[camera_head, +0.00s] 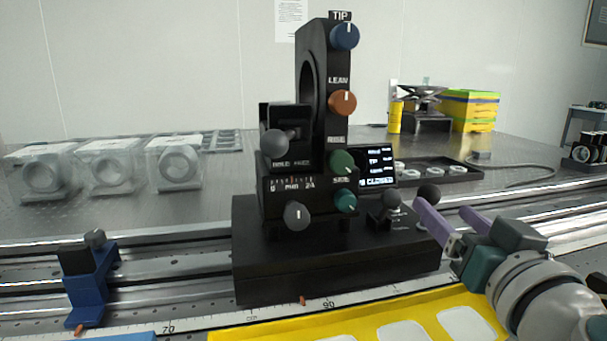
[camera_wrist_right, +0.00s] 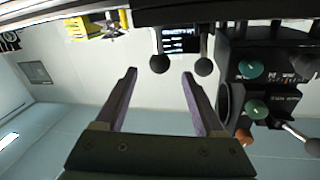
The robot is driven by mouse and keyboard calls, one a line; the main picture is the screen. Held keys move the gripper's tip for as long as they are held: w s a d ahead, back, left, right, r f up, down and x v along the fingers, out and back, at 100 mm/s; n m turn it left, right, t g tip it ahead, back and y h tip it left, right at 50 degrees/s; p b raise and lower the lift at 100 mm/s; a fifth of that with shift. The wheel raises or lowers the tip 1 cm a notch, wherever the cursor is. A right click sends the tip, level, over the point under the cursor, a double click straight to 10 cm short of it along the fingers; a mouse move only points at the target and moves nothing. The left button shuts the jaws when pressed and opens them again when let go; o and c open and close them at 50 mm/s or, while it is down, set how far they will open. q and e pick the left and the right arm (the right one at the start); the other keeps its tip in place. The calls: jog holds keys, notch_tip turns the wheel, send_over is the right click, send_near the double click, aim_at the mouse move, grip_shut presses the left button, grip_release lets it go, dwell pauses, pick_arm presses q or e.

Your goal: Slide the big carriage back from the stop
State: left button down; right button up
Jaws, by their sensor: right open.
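The big black carriage (camera_head: 335,262) sits on the rail in the middle of the head view, carrying a tall mount with coloured knobs. A blue stop (camera_head: 88,285) with a grey knob stands on the rail to its left, with a gap between them. My right gripper (camera_head: 442,208) is open at the carriage's right end, near a dark ball-ended lever (camera_head: 428,193) and a grey ball knob (camera_head: 391,199). In the right wrist view two dark ball knobs (camera_wrist_right: 204,67) show beyond the open fingers (camera_wrist_right: 160,75), with nothing between the fingers. My left gripper is not in view.
A scale (camera_head: 260,315) runs along the rail's front. A yellow tray (camera_head: 355,318) lies in front of the carriage. Wrapped round optics (camera_head: 110,167) stand at the back left. A black tray (camera_head: 440,171) and yellow-green boxes (camera_head: 470,110) are at the back right.

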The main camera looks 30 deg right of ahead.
jog(key=b+x, duration=0.1)
jog(key=x, duration=0.8)
jog(key=shift+w+d, duration=0.15)
jog(key=shift+w, duration=0.15)
jog(key=shift+c, duration=0.4)
grip_shut()
dwell(0.6)
